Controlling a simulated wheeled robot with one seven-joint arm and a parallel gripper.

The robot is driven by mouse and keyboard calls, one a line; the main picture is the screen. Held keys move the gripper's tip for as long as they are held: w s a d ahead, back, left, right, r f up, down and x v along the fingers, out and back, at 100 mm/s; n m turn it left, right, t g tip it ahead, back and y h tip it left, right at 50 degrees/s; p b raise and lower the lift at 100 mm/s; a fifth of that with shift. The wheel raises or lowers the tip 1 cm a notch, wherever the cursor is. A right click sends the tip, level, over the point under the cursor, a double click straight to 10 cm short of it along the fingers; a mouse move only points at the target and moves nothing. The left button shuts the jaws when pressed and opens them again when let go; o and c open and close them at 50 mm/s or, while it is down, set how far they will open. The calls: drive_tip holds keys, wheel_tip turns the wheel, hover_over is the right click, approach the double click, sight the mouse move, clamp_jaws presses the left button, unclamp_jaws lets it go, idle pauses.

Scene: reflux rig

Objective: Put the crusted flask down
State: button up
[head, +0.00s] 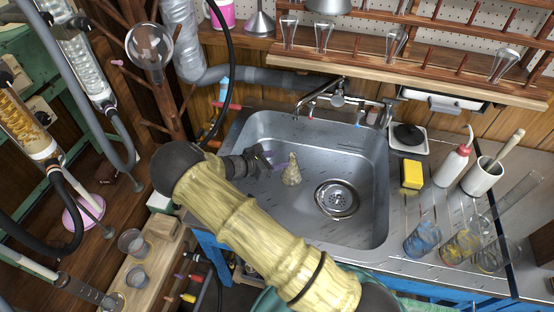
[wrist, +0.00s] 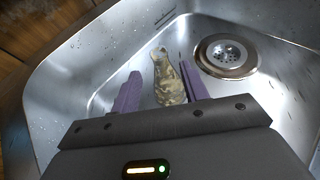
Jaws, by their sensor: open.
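The crusted flask (head: 291,170) is a small conical flask with a yellowish-brown crust. It stands upright on the floor of the steel sink (head: 262,208), left of the drain (head: 337,199). My gripper (head: 277,158) is inside the sink, just left of the flask in the head view. In the wrist view the purple fingers of my gripper (wrist: 160,90) are apart, with the flask (wrist: 168,78) showing between and a little beyond them. The right finger looks very close to the flask; I cannot tell whether it touches.
A faucet (head: 338,98) reaches over the sink's back edge. On the right counter are a yellow sponge (head: 412,174), a wash bottle (head: 453,165), a white mug (head: 482,177) and several glass cylinders. A wooden peg rack (head: 420,62) hangs above. The sink floor's front is clear.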

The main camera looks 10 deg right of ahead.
drive_tip(key=s+d+r+m+g+y, duration=0.1)
drive_tip(key=s+d+r+m+y, duration=0.2)
drive_tip(key=s+r+m+y, duration=0.3)
drive_tip(key=s+d+r+m+g+y, duration=0.2)
drive_tip(key=s+r+m+y, duration=0.4)
drive_tip(key=s+r+m, duration=0.6)
drive_tip(key=s+d+m, duration=0.1)
drive_tip(key=s+m, duration=0.4)
drive_tip(key=s, duration=0.1)
drive_tip(key=shift+s+d, duration=0.15)
drive_tip(key=shift+s, duration=0.05)
drive_tip(key=shift+r, duration=0.1)
drive_tip(key=w+p+v, duration=0.3)
drive_tip(key=p+v, duration=1.1)
drive_tip(key=p, duration=0.1)
drive_tip(key=shift+r, duration=0.7)
